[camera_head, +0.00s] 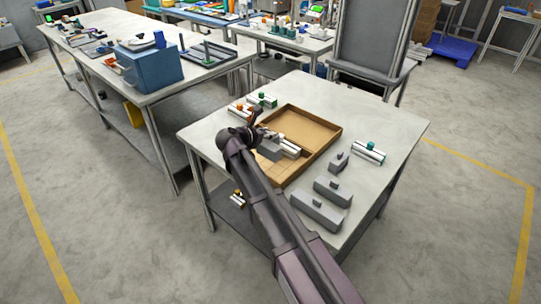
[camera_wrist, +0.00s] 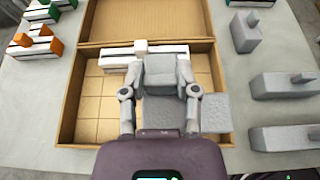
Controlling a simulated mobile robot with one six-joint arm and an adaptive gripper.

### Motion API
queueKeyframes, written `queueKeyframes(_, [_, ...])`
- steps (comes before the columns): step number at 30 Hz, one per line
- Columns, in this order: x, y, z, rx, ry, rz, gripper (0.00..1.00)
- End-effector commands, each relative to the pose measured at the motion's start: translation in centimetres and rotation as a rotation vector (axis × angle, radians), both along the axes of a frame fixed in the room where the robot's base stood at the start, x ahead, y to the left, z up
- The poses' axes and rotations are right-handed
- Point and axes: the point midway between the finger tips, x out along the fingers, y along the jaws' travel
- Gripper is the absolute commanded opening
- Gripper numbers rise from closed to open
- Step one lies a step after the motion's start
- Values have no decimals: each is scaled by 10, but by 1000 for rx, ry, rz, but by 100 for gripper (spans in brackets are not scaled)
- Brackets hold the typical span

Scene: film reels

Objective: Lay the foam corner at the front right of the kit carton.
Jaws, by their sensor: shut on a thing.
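The open brown kit carton (camera_wrist: 68,118) lies in front of my wrist camera, its shallow tray divided into squares. It also shows in the head view (camera_head: 318,157). My gripper (camera_wrist: 160,112) is over the near part of the tray, right of its middle, shut on a grey foam corner (camera_wrist: 215,112). The foam reaches from between the fingers to the tray's right wall, at the front right. The fingers and wrist hide part of it. I cannot tell whether it touches the tray floor. In the head view, my gripper (camera_head: 248,138) is at the carton's left side.
White bars (camera_wrist: 112,60) lie along the tray's back. Several grey blocks with knobs (camera_wrist: 285,82) stand on the table right of the carton.

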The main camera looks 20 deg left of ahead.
Motion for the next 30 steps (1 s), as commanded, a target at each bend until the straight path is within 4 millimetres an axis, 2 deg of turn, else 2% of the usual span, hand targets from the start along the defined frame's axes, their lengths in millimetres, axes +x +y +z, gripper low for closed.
queueKeyframes(7, [5,-11,1,0,0,-13,4])
queueKeyframes(15, [-5,-32,10,-1,-3,-19,4])
queueKeyframes(30, [-3,-33,2,-2,-3,-22,4])
